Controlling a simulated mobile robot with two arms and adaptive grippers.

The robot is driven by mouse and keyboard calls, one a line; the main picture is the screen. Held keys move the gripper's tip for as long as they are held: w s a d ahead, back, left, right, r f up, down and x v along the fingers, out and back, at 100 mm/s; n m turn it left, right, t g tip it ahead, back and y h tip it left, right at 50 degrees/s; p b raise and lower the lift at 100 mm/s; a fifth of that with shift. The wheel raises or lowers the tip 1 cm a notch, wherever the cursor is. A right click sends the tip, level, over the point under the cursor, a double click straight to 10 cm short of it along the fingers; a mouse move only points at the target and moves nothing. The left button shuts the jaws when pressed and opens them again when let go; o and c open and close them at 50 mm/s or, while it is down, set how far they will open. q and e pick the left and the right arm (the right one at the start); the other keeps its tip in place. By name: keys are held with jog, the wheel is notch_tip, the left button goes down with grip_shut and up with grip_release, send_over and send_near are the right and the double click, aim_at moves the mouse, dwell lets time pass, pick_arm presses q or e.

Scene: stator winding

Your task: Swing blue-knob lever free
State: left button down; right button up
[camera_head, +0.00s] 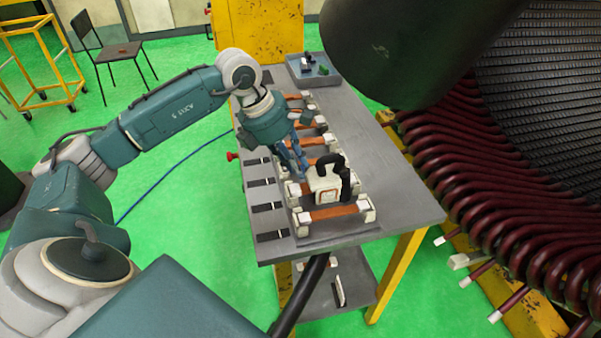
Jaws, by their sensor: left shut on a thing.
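A white device with a black handle (324,184) sits on a row of white supports with copper-brown bars (337,212) on the grey table. My left gripper (294,163) points down at the left side of this device. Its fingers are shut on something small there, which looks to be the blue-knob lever. The fingers hide the knob, and I cannot make out the lever's own shape. My right gripper is not in view.
The grey table (405,205) is bare to the right of the supports. A grey tray (320,78) with small parts stands at its far end. The large stator with dark red coils (490,195) stands close on the right. A yellow cabinet (262,25) stands behind.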

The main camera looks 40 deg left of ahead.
pick_arm(q)
jog(key=m, duration=0.1)
jog(key=a+m, duration=0.1)
jog(key=m+g+h, duration=0.1)
jog(key=shift+w+a+r+m+b, duration=0.1)
jog(key=shift+w+a+m+b, duration=0.2)
jog(key=shift+m, duration=0.1)
jog(key=m, duration=0.1)
jog(key=a+m+g, duration=0.1)
jog(key=m, duration=0.1)
jog(key=w+m+g, duration=0.1)
jog(key=m, duration=0.1)
jog(key=shift+a+h, duration=0.3)
jog(key=c, duration=1.6)
grip_release()
jog(key=v, duration=1.2)
jog(key=shift+w, duration=0.1)
